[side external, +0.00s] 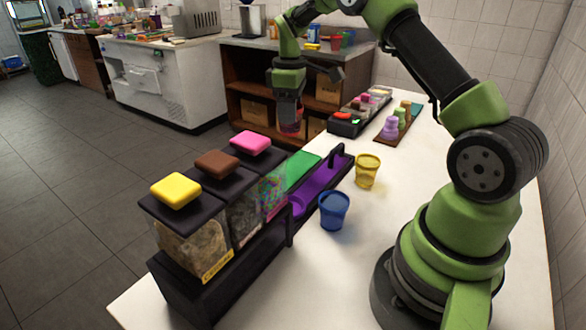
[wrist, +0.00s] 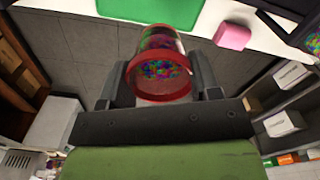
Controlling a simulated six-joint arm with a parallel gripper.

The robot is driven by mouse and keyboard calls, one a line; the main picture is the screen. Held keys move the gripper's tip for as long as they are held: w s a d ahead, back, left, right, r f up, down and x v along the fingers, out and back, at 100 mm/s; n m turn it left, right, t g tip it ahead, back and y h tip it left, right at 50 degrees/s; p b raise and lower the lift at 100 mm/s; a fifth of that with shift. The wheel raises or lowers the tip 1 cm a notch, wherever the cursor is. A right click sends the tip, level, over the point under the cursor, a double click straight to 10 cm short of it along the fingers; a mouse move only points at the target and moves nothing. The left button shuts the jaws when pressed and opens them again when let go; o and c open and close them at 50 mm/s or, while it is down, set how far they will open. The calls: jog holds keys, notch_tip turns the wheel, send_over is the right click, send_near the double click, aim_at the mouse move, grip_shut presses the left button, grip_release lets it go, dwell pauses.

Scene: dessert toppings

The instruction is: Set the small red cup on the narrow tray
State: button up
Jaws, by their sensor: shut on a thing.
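The small red cup (side external: 290,122) is between the fingers of my gripper (side external: 289,108), in the air beyond the far edge of the white table. In the wrist view the red cup (wrist: 160,84) shows a red rim and multicoloured sprinkles inside. My gripper (wrist: 160,82) is shut on it, one finger on each side. A narrow purple tray (side external: 322,186) with a black handle lies on the table, below and to the right of the cup in the side view.
A green sheet (side external: 301,167) lies beside the purple tray. A blue cup (side external: 334,210) and a yellow cup (side external: 367,171) stand near it. Topping dispensers (side external: 215,205) block the near left. A black toppings tray (side external: 345,127) and a brown tray (side external: 388,137) with coloured cups lie farther back.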

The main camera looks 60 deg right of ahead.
jog(key=shift+w+d+f, duration=0.1)
jog(key=shift+d+f, duration=0.2)
jog(key=shift+f, duration=1.6)
jog(key=shift+w+d+f, duration=0.1)
jog(key=shift+d+f, duration=0.2)
jog(key=shift+f, duration=1.6)
jog(key=shift+d+f, duration=0.3)
jog(key=shift+f, duration=1.6)
jog(key=shift+f, duration=0.1)
jog(key=o, duration=1)
